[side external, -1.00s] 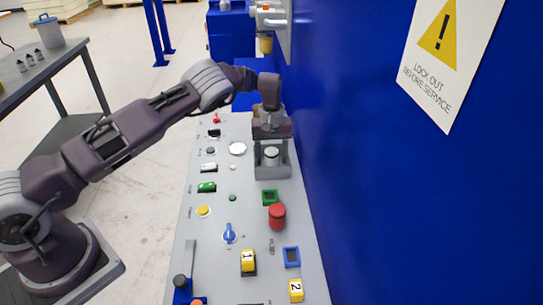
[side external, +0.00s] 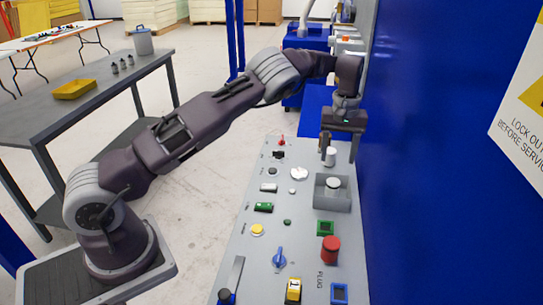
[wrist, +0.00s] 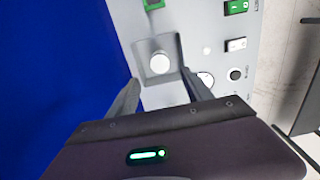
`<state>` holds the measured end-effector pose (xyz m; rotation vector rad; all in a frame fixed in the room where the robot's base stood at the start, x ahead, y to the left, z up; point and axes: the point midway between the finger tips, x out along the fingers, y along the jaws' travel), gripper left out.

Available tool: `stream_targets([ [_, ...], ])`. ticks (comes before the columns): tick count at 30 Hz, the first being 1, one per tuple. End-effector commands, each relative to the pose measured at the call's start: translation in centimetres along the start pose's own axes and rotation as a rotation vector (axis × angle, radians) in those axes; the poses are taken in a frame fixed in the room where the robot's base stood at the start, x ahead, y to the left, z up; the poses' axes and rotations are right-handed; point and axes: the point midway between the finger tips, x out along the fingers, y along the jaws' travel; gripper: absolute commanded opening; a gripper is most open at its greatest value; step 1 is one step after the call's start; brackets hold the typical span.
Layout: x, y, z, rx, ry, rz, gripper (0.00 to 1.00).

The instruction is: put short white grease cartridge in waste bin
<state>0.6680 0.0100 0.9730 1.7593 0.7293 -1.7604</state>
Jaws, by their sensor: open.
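A short white cylinder, likely the grease cartridge (side external: 333,183), stands upright in an open grey holder (side external: 346,204) on the panel. The wrist view shows the same white cylinder (wrist: 159,62) inside the holder (wrist: 143,53). A second pale cylindrical shape (side external: 330,157) shows beside my fingers, behind the holder; I cannot tell what it is. My gripper (side external: 340,150) is open above the panel, just beyond the holder. Its two fingers (wrist: 160,97) are spread and apart from the cartridge. A grey can-like bin (side external: 142,42) on the left table may be the waste bin.
The grey panel (side external: 262,215) carries a red knob (side external: 329,250), a blue lever (side external: 279,258) and several switches. A blue wall (side external: 430,150) stands close on the right. A yellow tray (side external: 75,90) and several small bottles (side external: 122,64) are on the left table (side external: 60,130).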

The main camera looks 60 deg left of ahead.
Motion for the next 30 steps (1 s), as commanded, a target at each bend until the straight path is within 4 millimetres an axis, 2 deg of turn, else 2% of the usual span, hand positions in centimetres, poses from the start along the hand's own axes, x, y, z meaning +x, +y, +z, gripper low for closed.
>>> stream_targets([
  [2,-0.8,-0.1,0.0,-0.003,0.003,0.01,0.59],
  [4,-3.3,-0.7,0.1,-0.011,0.008,0.042,0.59],
  [5,-5.0,-1.2,0.4,-0.014,0.011,0.064,0.59],
  [6,-7.6,-2.0,0.9,-0.014,0.016,0.097,0.59],
  [8,-11.7,-3.7,2.7,0.002,0.021,0.152,0.59],
  [9,-14.3,-4.9,4.3,0.025,0.027,0.186,0.59],
  [11,-17.7,-6.9,7.3,0.077,0.041,0.234,0.59],
  [12,-19.7,-8.4,9.8,0.123,0.056,0.261,0.59],
  [14,-22.1,-10.8,13.9,0.211,0.089,0.294,0.59],
  [15,-23.1,-12.6,16.9,0.278,0.121,0.309,0.59],
  [18,-23.7,-17.2,24.1,0.461,0.224,0.311,0.59],
  [21,-22.1,-21.1,29.2,0.617,0.337,0.273,0.59],
  [25,-19.5,-24.2,32.4,0.737,0.438,0.215,0.59],
  [30,-18.5,-25.1,33.1,0.775,0.471,0.189,0.59],
])
